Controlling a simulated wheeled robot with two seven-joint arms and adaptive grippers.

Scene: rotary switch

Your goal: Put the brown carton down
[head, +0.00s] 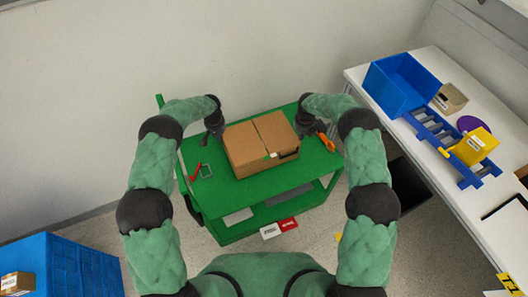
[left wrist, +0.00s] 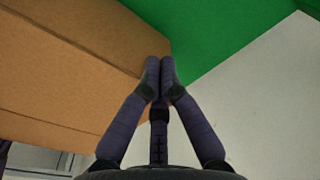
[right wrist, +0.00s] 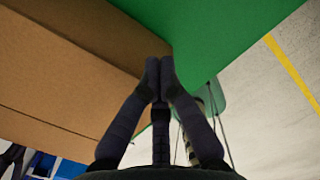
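The brown carton (head: 260,143) is a closed box, upright on the top of the green cart (head: 205,186) in the head view. My left gripper (head: 217,134) is at its left side and my right gripper (head: 302,127) is at its right side. In the left wrist view the fingers (left wrist: 160,72) are together, with nothing between them, by a corner of the carton (left wrist: 80,75). In the right wrist view the fingers (right wrist: 160,72) are also together by a carton corner (right wrist: 75,75). Whether the fingertips touch the carton is hard to tell.
An orange tool (head: 327,142) lies right of the carton, and a red item (head: 195,172) lies left. A white table (head: 418,163) on the right carries a blue bin (head: 400,84) and a roller rack (head: 436,131). A blue crate (head: 70,268) stands lower left.

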